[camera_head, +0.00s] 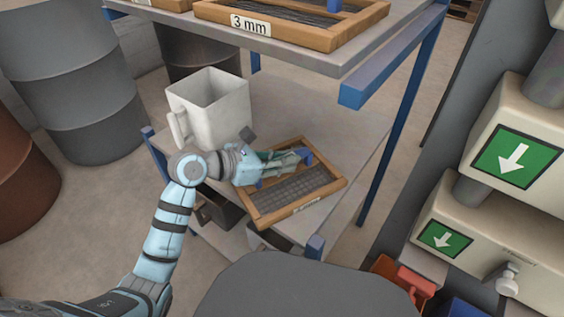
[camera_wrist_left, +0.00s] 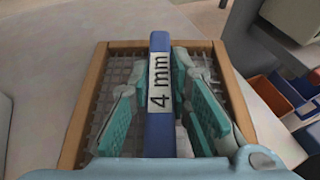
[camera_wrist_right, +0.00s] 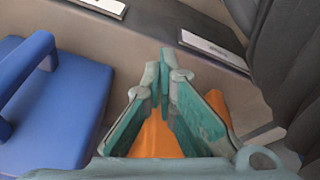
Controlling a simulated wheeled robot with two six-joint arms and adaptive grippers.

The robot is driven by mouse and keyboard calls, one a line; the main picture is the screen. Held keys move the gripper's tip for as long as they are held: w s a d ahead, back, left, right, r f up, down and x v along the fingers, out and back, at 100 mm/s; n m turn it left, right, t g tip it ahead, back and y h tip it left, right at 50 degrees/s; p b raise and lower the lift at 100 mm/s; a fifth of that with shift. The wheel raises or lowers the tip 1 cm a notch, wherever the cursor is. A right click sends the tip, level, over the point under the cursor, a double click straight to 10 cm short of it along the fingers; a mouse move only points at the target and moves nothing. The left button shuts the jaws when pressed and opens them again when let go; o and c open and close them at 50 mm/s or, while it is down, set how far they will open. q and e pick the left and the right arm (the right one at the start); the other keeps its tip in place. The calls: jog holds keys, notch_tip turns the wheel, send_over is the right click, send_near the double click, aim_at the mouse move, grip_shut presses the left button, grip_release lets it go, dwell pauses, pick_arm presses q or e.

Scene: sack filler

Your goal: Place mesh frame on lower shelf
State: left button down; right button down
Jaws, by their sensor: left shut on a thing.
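The mesh frame (camera_head: 302,190) has a wooden rim, a grey mesh and a blue handle. In the left wrist view, the handle (camera_wrist_left: 161,125) bears a "4 mm" label. My left gripper (camera_head: 298,157) is shut on this handle, one finger on each side. The frame lies flat at the lower shelf (camera_head: 333,150), near its front edge; I cannot tell whether it touches the shelf or hangs just above it. My right gripper (camera_wrist_right: 164,72) shows only in its wrist view, its fingertips together and nothing seen between them.
A white square jug (camera_head: 222,105) stands on the lower shelf behind my left gripper. A "3 mm" frame (camera_head: 300,27) lies on the upper shelf (camera_head: 345,62). Blue posts (camera_head: 405,125) bound the rack. In the right wrist view, blue (camera_wrist_right: 50,110) and orange (camera_wrist_right: 155,138) things lie below my right gripper.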

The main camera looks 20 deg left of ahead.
pick_arm(q)
jog(key=c, duration=1.8)
grip_release()
jog(key=o, duration=0.3)
pick_arm(e)
jog(key=shift+r, duration=0.15)
